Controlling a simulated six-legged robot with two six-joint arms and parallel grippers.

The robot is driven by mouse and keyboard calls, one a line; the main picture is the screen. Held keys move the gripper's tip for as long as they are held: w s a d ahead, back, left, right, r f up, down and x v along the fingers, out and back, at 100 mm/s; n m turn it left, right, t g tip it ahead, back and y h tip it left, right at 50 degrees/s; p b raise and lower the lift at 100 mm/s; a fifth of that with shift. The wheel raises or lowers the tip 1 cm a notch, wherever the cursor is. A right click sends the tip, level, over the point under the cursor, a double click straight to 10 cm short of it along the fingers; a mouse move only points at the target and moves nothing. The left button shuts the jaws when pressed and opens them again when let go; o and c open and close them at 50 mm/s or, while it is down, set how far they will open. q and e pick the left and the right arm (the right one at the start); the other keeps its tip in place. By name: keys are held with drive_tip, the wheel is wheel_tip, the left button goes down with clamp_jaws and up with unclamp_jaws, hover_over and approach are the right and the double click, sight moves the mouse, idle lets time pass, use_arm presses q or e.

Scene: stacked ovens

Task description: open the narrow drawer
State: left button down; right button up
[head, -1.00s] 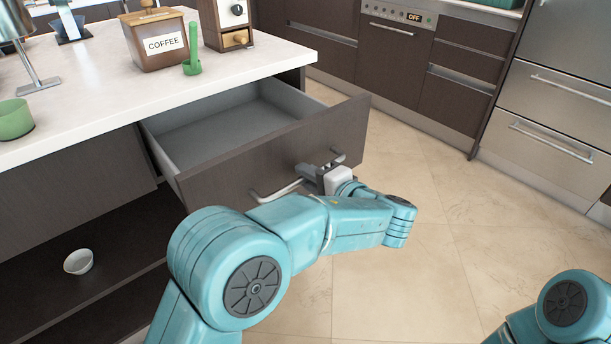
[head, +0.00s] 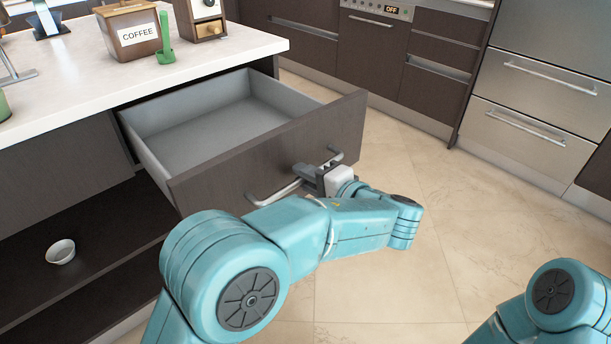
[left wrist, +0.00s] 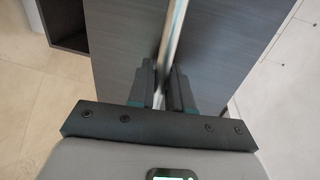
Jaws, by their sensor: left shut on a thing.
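The drawer (head: 270,150) with a dark wood front and grey inside stands pulled well out from under the white counter. Its inside is empty where it shows. Its metal bar handle (head: 270,196) runs across the front. My left gripper (head: 312,176) is shut on the handle, near its middle. In the left wrist view the handle (left wrist: 172,45) runs between the two dark fingers (left wrist: 162,90), with the drawer front (left wrist: 125,45) behind. Only part of my right arm shows at the lower right of the head view; its gripper is out of view.
On the counter (head: 200,55) stand a coffee box (head: 132,32), a green scoop (head: 165,45) and a wooden grinder (head: 200,18). A white bowl (head: 60,252) sits on the open shelf below. Tiled floor (head: 400,270) in front of the drawer is clear.

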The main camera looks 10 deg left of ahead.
use_arm(q)
drive_tip(key=shift+a, duration=0.1)
drive_tip(key=c, duration=1.2)
unclamp_jaws()
